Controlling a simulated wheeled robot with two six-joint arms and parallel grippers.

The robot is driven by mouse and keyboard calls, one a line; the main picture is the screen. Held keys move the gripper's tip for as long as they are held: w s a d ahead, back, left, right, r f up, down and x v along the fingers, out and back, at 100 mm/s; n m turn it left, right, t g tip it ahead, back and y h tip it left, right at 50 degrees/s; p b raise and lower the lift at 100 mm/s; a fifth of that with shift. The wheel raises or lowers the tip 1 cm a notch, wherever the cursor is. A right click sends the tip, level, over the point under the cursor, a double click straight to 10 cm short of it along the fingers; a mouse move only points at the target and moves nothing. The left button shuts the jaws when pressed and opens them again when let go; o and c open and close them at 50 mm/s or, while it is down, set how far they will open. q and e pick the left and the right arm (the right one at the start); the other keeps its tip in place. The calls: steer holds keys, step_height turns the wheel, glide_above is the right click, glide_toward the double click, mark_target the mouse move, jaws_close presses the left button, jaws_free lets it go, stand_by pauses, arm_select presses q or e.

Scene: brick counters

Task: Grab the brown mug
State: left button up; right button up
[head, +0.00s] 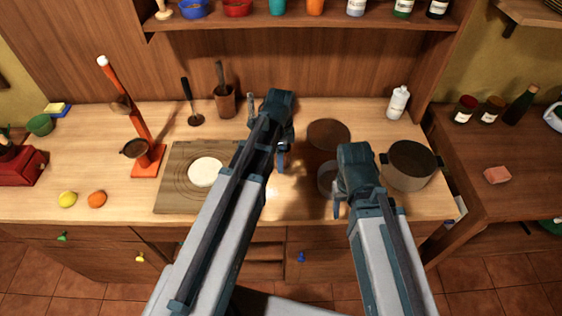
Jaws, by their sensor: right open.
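No plainly brown mug with a handle stands out. A small round vessel (325,179) with an open top stands on the counter, partly hidden by my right gripper; its colour is hard to tell and no handle shows. My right gripper (338,203) is open beside it, overlapping its right side in the head view; contact cannot be told. A brown cup-shaped vessel (225,105) with a utensil in it stands at the back, left of my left gripper (280,160). The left fingers are too unclear to judge, and no held object shows.
A brown disc (328,134) lies behind the round vessel. A large pot (410,166) is close to the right gripper's right. A board (170,195) with a pale round piece (205,172) lies left. A white bottle (397,104) stands at the back right.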

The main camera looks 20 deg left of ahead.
arm_select(q)
step_height(320, 180, down, 4)
steer(key=b, duration=0.3)
steer(key=shift+w+f+b, duration=0.1)
steer(key=shift+f+b, duration=0.05)
steer(key=shift+b, duration=0.15)
jaws_close()
